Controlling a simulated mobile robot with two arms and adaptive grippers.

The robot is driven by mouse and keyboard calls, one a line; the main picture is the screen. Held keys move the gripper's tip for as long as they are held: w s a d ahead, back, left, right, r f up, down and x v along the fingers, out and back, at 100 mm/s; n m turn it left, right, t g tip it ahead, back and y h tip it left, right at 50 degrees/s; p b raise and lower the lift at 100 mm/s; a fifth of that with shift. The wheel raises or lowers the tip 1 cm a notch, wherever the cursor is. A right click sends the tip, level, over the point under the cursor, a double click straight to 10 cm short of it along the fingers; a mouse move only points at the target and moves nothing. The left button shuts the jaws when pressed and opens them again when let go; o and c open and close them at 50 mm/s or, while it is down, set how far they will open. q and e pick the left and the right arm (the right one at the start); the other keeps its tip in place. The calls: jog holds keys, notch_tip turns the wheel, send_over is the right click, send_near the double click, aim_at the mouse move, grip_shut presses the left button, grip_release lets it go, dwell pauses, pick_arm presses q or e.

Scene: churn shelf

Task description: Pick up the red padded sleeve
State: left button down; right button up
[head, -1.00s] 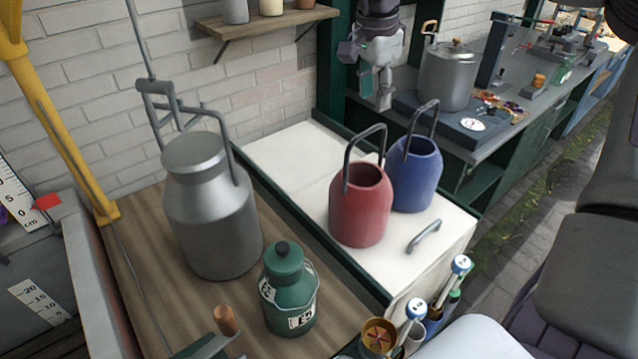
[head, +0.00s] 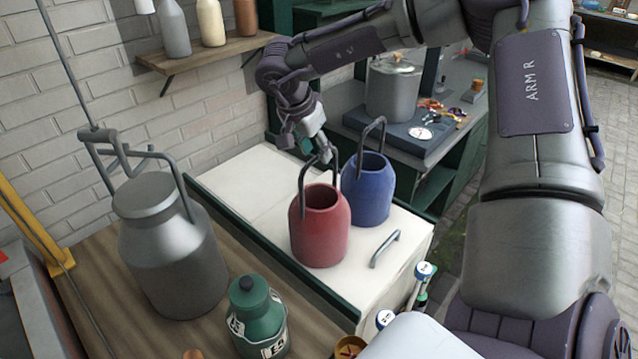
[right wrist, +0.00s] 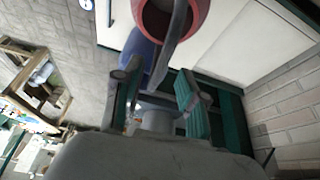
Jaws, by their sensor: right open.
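The red padded sleeve (head: 320,235) stands upright on the white top, with a tall grey loop handle. My right gripper (head: 318,152) is open at the top of that handle. In the right wrist view, the handle reaches from the red sleeve's rim (right wrist: 193,28) towards the space between the open fingers (right wrist: 158,88). I cannot tell whether the fingers touch it. The blue sleeve (head: 369,190) stands just right of and behind the red one, and shows partly in the right wrist view (right wrist: 137,50). My left gripper is not in view.
A large metal churn (head: 170,245) and a green can (head: 257,320) stand on the wooden top at left. A loose grey handle (head: 385,249) lies right of the red sleeve. A wall shelf (head: 205,55) holds bottles. The white top (head: 240,185) is clear at back left.

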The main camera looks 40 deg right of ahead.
jog(key=p+x, duration=0.1)
jog(key=x, duration=0.2)
jog(key=shift+w+d+f, duration=0.1)
jog(key=shift+d+f, duration=0.1)
jog(key=shift+f, duration=0.05)
jog(key=shift+a+r, duration=0.1)
jog(key=shift+c, duration=1.4)
grip_shut()
